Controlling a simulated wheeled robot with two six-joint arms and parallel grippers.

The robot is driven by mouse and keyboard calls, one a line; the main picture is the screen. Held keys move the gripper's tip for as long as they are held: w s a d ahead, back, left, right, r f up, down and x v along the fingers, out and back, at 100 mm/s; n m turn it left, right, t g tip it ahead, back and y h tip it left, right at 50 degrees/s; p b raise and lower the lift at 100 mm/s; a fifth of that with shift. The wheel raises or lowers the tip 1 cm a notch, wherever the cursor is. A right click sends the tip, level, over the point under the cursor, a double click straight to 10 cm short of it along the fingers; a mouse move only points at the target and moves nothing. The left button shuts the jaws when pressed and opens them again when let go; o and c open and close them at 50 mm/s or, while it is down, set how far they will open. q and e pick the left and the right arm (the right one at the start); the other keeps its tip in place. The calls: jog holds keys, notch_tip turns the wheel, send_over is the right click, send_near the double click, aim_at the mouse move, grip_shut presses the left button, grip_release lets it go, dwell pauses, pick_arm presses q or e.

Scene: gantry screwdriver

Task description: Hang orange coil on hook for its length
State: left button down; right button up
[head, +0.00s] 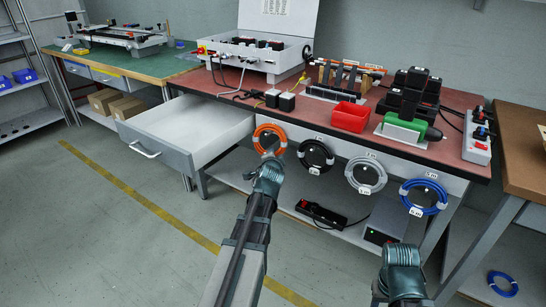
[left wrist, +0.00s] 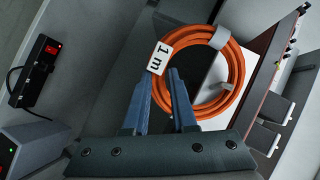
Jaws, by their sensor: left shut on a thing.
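The orange coil (head: 257,133) is at the left end of the bench's front panel, left of the hanging black coil. In the left wrist view the orange coil (left wrist: 237,62) has a white tag (left wrist: 158,58) reading "1 m" and a grey wrap. My left gripper (head: 270,160) is at the coil's lower edge; in its wrist view the fingers (left wrist: 172,80) are close together by the tag, shut on the coil. The hook behind the coil is hidden, so I cannot tell whether the coil rests on it. My right gripper (head: 402,257) is low at right; its fingertips do not show clearly.
Black (head: 316,143), grey (head: 350,172) and blue (head: 404,190) coils hang along the panel with tags. An open drawer (head: 170,150) juts out left of the orange coil. A red bin (head: 350,117) stands on the bench.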

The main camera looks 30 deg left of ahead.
pick_arm(q)
jog(key=c, duration=0.6)
grip_release()
jog(key=shift+c, duration=0.2)
jog(key=p+v, duration=0.4)
jog(key=v, duration=0.8)
pick_arm(e)
jog(key=r, duration=0.1)
jog(key=s+d+r, duration=0.1)
jog(key=r, duration=0.2)
jog(key=shift+s+d, duration=0.25)
jog(key=shift+s, duration=0.05)
